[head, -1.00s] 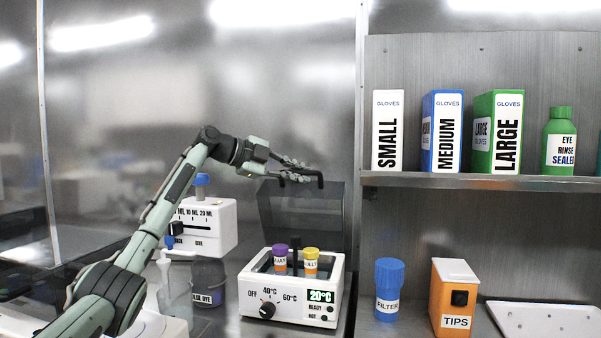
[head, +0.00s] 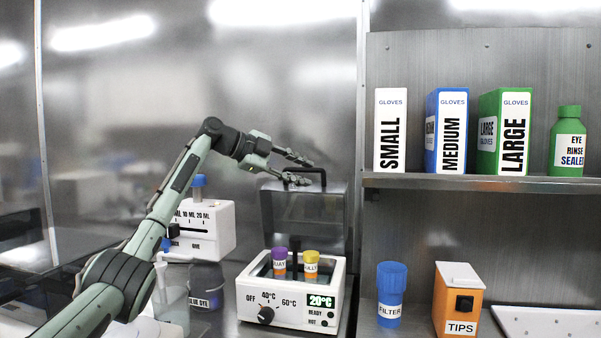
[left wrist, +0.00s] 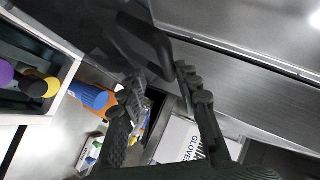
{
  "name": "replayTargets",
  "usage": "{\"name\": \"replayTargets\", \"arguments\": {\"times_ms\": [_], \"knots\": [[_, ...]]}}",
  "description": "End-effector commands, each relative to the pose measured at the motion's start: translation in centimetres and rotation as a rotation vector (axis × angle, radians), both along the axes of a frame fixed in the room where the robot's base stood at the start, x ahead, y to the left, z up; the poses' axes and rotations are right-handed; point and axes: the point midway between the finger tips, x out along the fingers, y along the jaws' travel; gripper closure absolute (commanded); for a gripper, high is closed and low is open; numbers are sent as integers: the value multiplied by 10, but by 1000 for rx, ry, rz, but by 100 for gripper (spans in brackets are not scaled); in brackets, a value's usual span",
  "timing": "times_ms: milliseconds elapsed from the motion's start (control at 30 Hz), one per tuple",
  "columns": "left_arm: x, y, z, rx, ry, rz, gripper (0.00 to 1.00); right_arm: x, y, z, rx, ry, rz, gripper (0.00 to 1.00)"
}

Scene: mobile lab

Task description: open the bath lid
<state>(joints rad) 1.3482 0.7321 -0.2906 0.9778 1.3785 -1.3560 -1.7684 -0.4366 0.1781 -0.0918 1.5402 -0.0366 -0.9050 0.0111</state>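The bath (head: 252,298) is a white box with a temperature dial and a 20°C display. Its dark see-through lid (head: 330,215) stands raised, roughly upright, at the back of the bath. The lid's black handle (head: 322,176) is at the top edge. My left gripper (head: 308,172) is open at the handle, one finger above the other; the fingers partly cover the handle. In the left wrist view the handle (left wrist: 150,38) shows just beyond the spread fingers (left wrist: 165,85). I cannot tell whether a finger touches it. My right gripper is not in view.
A purple-capped tube (head: 279,263) and a yellow-capped tube (head: 311,265) stand in the bath. A dispenser (head: 212,235) and dye jar (head: 206,285) are left. A blue filter bottle (head: 391,295) and orange tips box (head: 459,300) stand right, below the glove shelf (head: 480,182).

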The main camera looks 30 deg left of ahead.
Motion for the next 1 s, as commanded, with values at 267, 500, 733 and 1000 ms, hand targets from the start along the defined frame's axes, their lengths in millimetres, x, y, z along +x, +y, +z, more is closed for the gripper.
{"name": "replayTargets", "arguments": {"times_ms": [267,500,733,1000], "knots": [[-1,1,-1,1,2,0,68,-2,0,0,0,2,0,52],[-25,18,12,1,-1,3,68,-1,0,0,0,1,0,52],[-63,44,31,1,0,3,68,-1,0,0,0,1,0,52],[-90,60,44,1,0,1,68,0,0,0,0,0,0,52]]}}
